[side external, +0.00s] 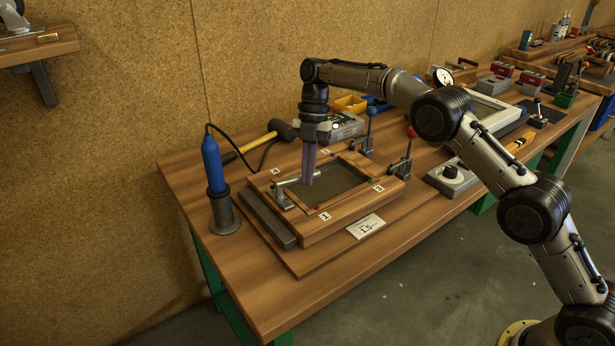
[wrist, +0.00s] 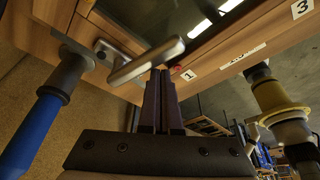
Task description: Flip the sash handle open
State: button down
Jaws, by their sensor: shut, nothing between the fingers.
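The sash handle is a silver lever (side external: 291,182) on the left side of a wooden frame (side external: 330,216) with a dark glass pane (side external: 340,178). The lever lies roughly flat, its free end reaching toward the pane. It also shows in the wrist view as a grey bar (wrist: 146,62) on a base plate. My gripper (side external: 308,182) points down with its purple-grey fingers together and empty, beside the lever's free end. In the wrist view the fingertips (wrist: 160,72) come right up to the bar; whether they touch it I cannot tell.
A blue tool in a dark holder (side external: 222,212) stands left of the frame. A hammer (side external: 258,142) lies behind. Clamps with a blue knob (side external: 371,111) and a red knob (side external: 411,132) stand at the frame's back and right. A knob box (side external: 452,176) sits further right.

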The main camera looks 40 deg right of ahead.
jog(key=shift+w+d, duration=0.3)
jog(key=shift+w, duration=0.45)
jog(key=shift+w+d+r, duration=0.1)
jog(key=shift+w+d, duration=0.05)
jog(key=shift+w, duration=0.05)
jog(key=shift+r, duration=0.1)
jog(key=r, duration=0.3)
jog(key=shift+s+r, duration=0.25)
jog(key=shift+s, duration=0.1)
jog(key=s+d+r, duration=0.2)
jog(key=s+r, duration=0.7)
jog(key=s, duration=0.4)
jog(key=shift+s, duration=0.4)
jog(key=shift+r, duration=0.15)
